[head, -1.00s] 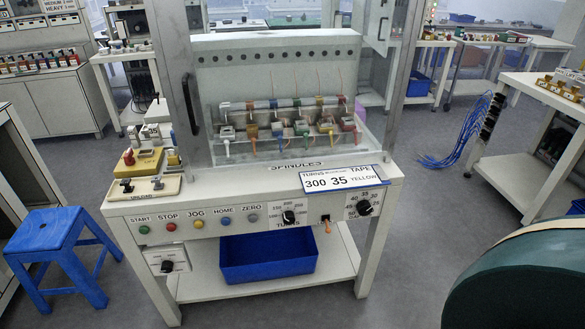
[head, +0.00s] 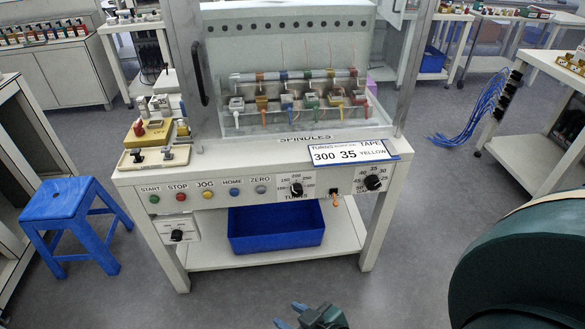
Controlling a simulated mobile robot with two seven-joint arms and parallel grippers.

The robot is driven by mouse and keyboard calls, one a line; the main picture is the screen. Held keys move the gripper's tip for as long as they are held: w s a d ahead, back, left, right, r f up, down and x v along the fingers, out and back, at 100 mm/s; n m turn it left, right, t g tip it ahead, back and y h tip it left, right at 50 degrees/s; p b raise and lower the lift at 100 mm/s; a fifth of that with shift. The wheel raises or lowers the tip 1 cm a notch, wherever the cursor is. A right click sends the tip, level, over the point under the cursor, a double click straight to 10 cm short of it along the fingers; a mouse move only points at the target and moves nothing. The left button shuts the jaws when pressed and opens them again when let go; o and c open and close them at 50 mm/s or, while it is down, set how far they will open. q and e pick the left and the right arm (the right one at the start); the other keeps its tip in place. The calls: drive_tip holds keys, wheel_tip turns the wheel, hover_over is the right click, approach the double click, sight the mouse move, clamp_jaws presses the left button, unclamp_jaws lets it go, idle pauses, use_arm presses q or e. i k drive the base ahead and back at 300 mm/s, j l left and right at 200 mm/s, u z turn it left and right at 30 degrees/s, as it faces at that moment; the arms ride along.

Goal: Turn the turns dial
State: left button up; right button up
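The turns dial (head: 296,190) is a black knob on the front panel of the white winding machine, with numbers around it and the word TURNS below. Its pointer is too small to read surely. A card (head: 352,152) above the panel reads turns 300, 35, tape yellow. My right gripper (head: 290,315) shows at the bottom edge, low in front of the machine and well apart from the dial. Its two bluish fingertips stand apart with nothing between them. My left gripper is out of view.
A second black dial (head: 373,182) sits to the right, with a small switch (head: 334,191) between. Several coloured buttons (head: 207,194) are to the left. A blue bin (head: 275,230) stands on the lower shelf, and a blue stool (head: 62,205) at left. The floor in front is clear.

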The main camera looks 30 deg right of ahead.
sight(297, 190)
drive_tip(key=i+l, duration=0.1)
drive_tip(key=l, duration=0.5)
drive_tip(key=i+l, duration=0.1)
drive_tip(key=l, duration=0.45)
drive_tip(key=i+l, duration=0.15)
drive_tip(key=l, duration=0.45)
drive_tip(key=i+l, duration=0.1)
drive_tip(key=l, duration=0.45)
drive_tip(key=i+l, duration=0.1)
drive_tip(key=l, duration=0.5)
drive_tip(key=i+l+u, duration=0.1)
drive_tip(key=l, duration=0.45)
